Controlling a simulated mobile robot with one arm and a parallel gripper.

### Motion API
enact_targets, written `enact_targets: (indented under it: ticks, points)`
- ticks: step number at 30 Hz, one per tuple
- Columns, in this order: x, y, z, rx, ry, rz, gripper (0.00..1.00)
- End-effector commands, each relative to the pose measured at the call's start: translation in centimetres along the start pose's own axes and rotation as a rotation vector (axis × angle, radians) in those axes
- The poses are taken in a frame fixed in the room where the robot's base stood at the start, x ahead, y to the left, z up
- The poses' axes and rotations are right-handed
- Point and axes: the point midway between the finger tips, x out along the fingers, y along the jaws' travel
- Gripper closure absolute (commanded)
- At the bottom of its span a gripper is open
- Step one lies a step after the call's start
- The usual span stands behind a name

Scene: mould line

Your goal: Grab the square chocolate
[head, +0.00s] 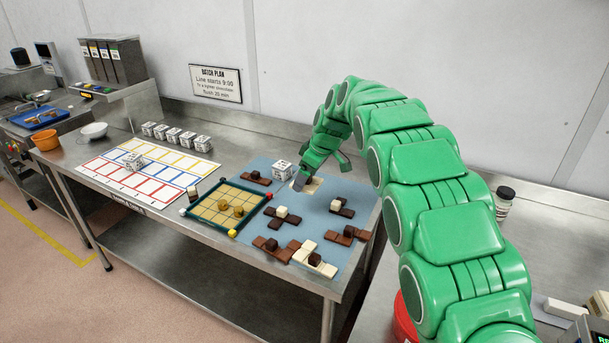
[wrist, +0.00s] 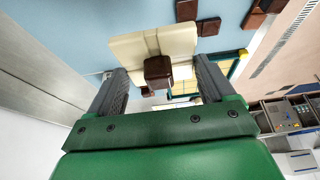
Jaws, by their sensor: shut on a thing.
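A small dark brown cube (wrist: 158,71) sits on this cream piece. In the head view the cream chocolate (head: 315,186) shows only partly beside the finger, the rest hidden by my gripper. I cannot tell whether it touches the mat.
Several brown and cream chocolates with small cubes, such as a dark one (head: 283,221), lie close by on the blue mat (head: 316,222). A yellow grid board (head: 213,219) with green edges is left of them.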

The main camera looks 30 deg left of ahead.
Motion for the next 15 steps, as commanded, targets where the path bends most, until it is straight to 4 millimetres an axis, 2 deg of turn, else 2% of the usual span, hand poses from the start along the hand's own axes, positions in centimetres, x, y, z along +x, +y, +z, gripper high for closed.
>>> enact_targets:
  ticks: [6, 15]
  points:
    - [-1.4, -1.8, 0.8, 0.001, -0.001, -0.003, 0.59]
    - [-2.6, -3.4, 1.7, 0.001, -0.001, -0.002, 0.59]
